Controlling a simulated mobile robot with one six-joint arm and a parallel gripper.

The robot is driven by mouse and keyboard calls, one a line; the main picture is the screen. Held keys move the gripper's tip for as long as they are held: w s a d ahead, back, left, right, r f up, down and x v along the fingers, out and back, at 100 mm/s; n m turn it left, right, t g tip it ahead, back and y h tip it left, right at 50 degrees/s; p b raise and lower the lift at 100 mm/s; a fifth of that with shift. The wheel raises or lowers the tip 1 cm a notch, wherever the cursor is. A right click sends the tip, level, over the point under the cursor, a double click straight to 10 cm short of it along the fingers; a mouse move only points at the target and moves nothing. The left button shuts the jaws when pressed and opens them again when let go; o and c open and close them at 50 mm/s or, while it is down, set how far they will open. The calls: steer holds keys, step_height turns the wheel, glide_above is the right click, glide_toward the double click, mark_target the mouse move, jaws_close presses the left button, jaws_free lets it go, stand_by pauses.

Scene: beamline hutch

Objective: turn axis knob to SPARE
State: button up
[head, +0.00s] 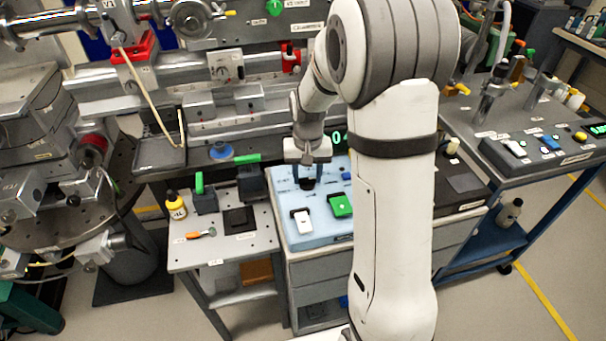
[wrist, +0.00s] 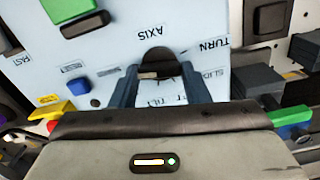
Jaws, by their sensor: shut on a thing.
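The axis knob (wrist: 158,62) is a dark round knob on a pale blue control panel (wrist: 105,45). In the wrist view my gripper (wrist: 161,76) is shut on the knob, with one finger on each side of it. A small light mark shows on the knob's near left part. The labels AXIS, TURN, SLIDE and TILT appear upside down around it; TILT is partly hidden between the fingers. I cannot read a SPARE label. In the head view my gripper (head: 307,178) points down onto the knob at the panel's back left, and the knob is mostly hidden.
A green switch (head: 340,206) and a white rocker (head: 302,221) sit in front of the knob. A blue button (wrist: 82,85) and a yellow part (wrist: 57,112) are nearby. A side table (head: 215,254) with a yellow bottle (head: 176,206) stands left. My arm hides the panel's right side.

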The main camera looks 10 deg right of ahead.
mark_target(307, 178)
steer(key=shift+s+f, duration=0.1)
steer(key=o, duration=1)
step_height(307, 178, up, 7)
steer(key=shift+f, duration=0.1)
steer(key=shift+r, duration=0.6)
